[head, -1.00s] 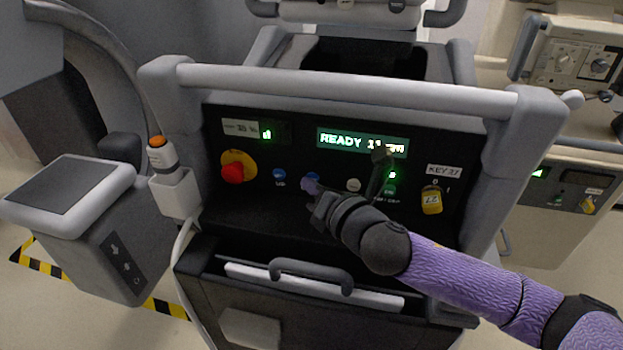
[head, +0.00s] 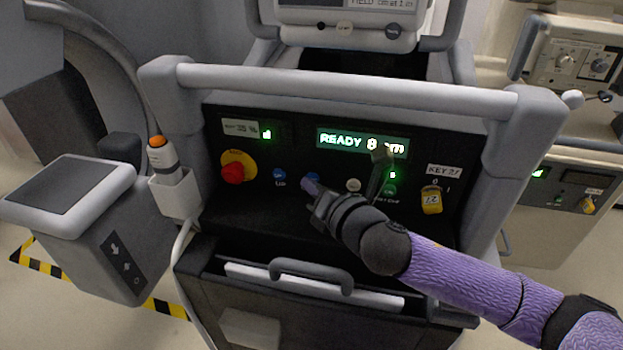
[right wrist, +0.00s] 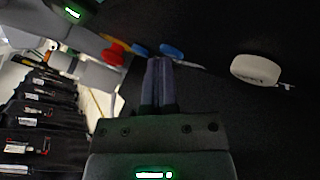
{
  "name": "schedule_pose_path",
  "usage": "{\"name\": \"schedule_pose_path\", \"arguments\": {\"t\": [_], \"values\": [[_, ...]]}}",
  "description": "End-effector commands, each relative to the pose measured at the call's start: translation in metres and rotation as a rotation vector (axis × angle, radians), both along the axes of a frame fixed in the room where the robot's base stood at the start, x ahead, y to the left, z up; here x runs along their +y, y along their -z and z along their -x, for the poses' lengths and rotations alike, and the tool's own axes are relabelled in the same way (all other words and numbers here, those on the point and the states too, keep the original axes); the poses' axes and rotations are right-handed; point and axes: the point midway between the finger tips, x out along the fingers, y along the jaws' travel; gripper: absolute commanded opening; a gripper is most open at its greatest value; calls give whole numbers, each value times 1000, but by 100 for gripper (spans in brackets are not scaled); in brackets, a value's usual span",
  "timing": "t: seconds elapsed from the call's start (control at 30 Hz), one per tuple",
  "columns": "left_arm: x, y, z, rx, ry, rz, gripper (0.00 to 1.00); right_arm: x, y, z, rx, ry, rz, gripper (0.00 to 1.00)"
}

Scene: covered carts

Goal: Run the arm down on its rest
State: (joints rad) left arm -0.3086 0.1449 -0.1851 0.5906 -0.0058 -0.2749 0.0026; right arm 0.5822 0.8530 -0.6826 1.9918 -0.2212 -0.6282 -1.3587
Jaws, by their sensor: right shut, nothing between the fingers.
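The cart's black control panel (head: 230,200) has a green-lit display (head: 362,142) reading READY and what looks like 8 cm. The arm's grey head (head: 350,20), with a screen, hangs at the top edge above a dark recess (head: 380,65). My right gripper (head: 307,186) is shut and empty, its fingertips at the second blue button (head: 314,177). In the right wrist view the closed fingertips (right wrist: 159,62) point at a blue button (right wrist: 172,50); whether they touch it I cannot tell. The rest itself is not clearly seen.
The panel also has a red stop button (head: 233,172), another blue button (head: 279,173), a white button (head: 353,185), a dark lever (head: 378,170) and a yellow-tagged key (head: 431,201). A grey push bar (head: 345,88) spans above. An orange-topped hand switch (head: 160,155) sits at left.

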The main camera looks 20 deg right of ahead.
Motion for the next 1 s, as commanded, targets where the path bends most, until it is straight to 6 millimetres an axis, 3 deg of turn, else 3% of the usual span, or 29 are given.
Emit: {"name": "schedule_pose_path", "arguments": {"t": [0.5,1.0], "values": [[0,-1,7,11,0,0,59,0,0,0,0,1,0,0],[0,1,-3,-5,0,0,59,0,0,0,0,1,0,0]]}}
